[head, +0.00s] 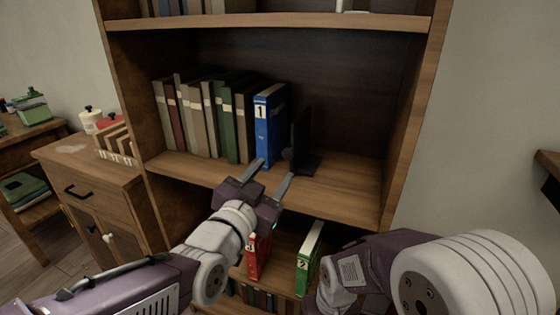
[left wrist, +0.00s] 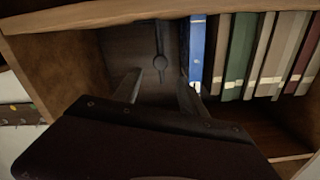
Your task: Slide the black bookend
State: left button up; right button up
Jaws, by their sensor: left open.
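The black bookend (head: 301,136) stands upright on the middle shelf, just right of a blue binder marked 1 (head: 268,127). Its flat base reaches to the right on the shelf board. My left gripper (head: 272,173) is open and empty, in front of the shelf's front edge, with its fingers pointing toward the binder and bookend. In the left wrist view its two fingers (left wrist: 158,92) are spread, with dark shapes beyond them and the blue binder (left wrist: 197,50) to their right.
A row of books (head: 205,115) stands left of the binder. The middle shelf (head: 345,190) is bare right of the bookend, up to the side wall (head: 408,130). A red binder (head: 258,256) and green binder (head: 309,257) stand on the lower shelf. A cabinet (head: 95,190) stands at left.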

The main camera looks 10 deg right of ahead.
aim_at(287, 155)
pick_arm(q)
jog(key=b+x, duration=0.1)
jog(key=x, duration=0.7)
grip_shut()
jog(key=shift+f, duration=0.1)
dwell(1.0)
